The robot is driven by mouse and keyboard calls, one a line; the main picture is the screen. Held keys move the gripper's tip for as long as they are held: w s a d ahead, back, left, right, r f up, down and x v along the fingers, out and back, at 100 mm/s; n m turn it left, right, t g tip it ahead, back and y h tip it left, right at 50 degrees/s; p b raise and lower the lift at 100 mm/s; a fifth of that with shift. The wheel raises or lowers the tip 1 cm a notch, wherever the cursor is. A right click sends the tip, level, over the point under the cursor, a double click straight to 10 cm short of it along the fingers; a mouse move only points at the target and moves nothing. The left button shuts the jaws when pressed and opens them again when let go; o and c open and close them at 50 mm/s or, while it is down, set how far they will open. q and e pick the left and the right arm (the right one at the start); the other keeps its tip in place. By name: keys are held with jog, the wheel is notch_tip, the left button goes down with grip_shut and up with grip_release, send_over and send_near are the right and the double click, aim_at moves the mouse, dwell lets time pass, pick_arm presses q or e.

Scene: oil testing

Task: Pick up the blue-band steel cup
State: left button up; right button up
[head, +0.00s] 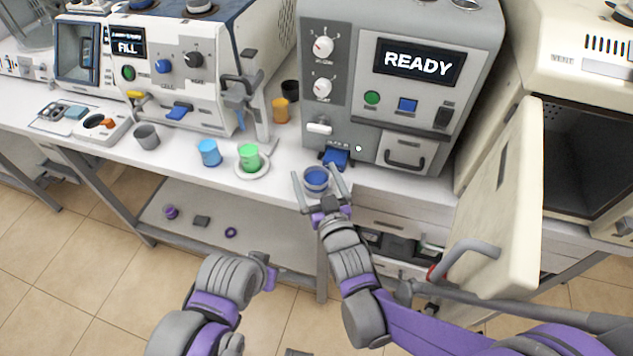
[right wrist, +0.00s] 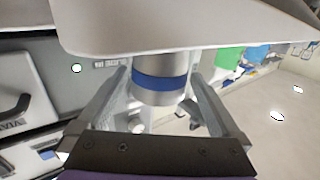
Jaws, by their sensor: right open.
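The blue-band steel cup (head: 316,182) is at the front edge of the bench, below the machine reading READY. My right gripper (head: 316,173) is open, with one finger on each side of the cup. In the right wrist view, which looks upside down, the cup (right wrist: 161,82) is between the spread fingers (right wrist: 160,92). Gaps show on both sides of the cup, and its base meets the pale bench edge. My left gripper (head: 267,273) is low in front of the bench, seen partly; its fingers are not clear.
A green cup (head: 249,157) on a white saucer, a blue cup (head: 209,153) and a grey cup (head: 146,136) stand to the left. An orange cup (head: 280,109) is farther back. A blue tab (head: 335,158) is behind the steel cup. An open cream door (head: 500,195) is at right.

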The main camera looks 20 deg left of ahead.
aim_at(313, 168)
jog(key=x, duration=0.3)
jog(key=shift+w, duration=0.2)
jog(key=c, duration=1.5)
